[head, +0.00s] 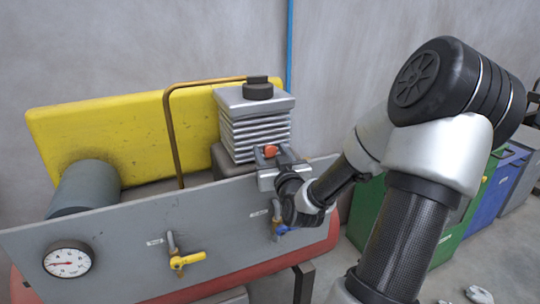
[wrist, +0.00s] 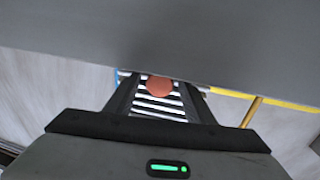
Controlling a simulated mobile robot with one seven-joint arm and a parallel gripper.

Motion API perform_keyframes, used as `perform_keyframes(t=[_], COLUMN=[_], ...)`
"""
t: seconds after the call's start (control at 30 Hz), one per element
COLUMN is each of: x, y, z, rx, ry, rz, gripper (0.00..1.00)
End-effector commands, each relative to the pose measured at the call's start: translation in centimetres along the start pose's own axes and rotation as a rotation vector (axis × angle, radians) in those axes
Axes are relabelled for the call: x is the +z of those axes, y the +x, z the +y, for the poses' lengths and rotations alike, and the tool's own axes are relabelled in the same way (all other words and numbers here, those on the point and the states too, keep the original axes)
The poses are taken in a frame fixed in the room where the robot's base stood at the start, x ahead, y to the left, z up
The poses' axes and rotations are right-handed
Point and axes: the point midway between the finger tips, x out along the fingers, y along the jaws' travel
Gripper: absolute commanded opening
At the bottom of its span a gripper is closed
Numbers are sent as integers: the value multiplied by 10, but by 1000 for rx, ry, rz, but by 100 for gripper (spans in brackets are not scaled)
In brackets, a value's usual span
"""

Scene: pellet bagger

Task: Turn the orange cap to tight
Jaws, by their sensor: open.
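The orange cap (head: 270,150) shows at the front of the compressor, just below the ribbed silver cylinder (head: 256,130). In the wrist view the cap (wrist: 159,86) is a round orange disc. My gripper (head: 277,157) reaches over the grey panel to the cap. In the wrist view the open fingers (wrist: 160,90) stand on both sides of the cap, with gaps between them and it. I cannot tell whether the fingertips reach past the cap's face. No tightness mark on the cap shows.
The grey front panel (head: 130,235) carries a pressure gauge (head: 68,260), a yellow-handled valve (head: 184,260) and a blue-handled valve (head: 281,228), close below my gripper. A copper pipe (head: 172,130) rises left of the cylinder. Green (head: 368,210) and blue (head: 485,200) bins stand at the right.

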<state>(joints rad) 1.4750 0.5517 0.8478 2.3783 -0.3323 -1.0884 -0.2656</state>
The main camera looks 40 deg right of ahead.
Motion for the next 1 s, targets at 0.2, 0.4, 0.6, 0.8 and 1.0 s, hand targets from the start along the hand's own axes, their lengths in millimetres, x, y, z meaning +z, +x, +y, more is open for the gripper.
perform_keyframes(t=[0.2,0.4,0.6,0.8,1.0], x=[0,0,0,0,-2], y=[8,8,7,7,7], z=[0,0,0,0,0], rx=[0,0,0,0,0], ry=[1,1,1,9,76], rz=[0,0,0,-2,-12], gripper=[49,46,12,8,8])
